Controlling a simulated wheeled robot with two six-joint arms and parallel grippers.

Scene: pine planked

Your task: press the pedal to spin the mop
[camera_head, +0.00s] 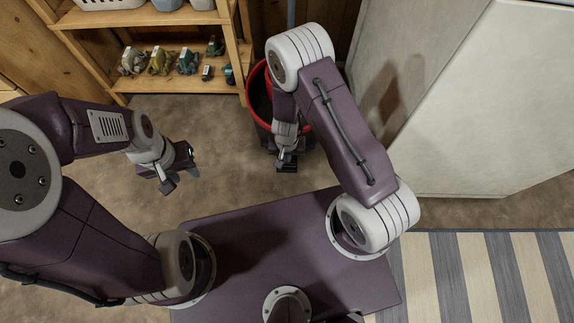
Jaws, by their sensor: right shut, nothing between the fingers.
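A thin grey-blue pole, likely the mop handle (291,12), rises behind my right arm. The mop head is hidden. My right gripper (287,166) is shut and empty, pointing down at the near side of the bucket. I cannot make out the pedal, and cannot tell if the gripper touches anything. My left gripper (181,182) hangs over bare floor to the left of the bucket, with its fingers apart and nothing between them.
A large pale cabinet (475,95) stands at the right. A striped mat (500,275) lies at the lower right. The brown floor left of the bucket is clear.

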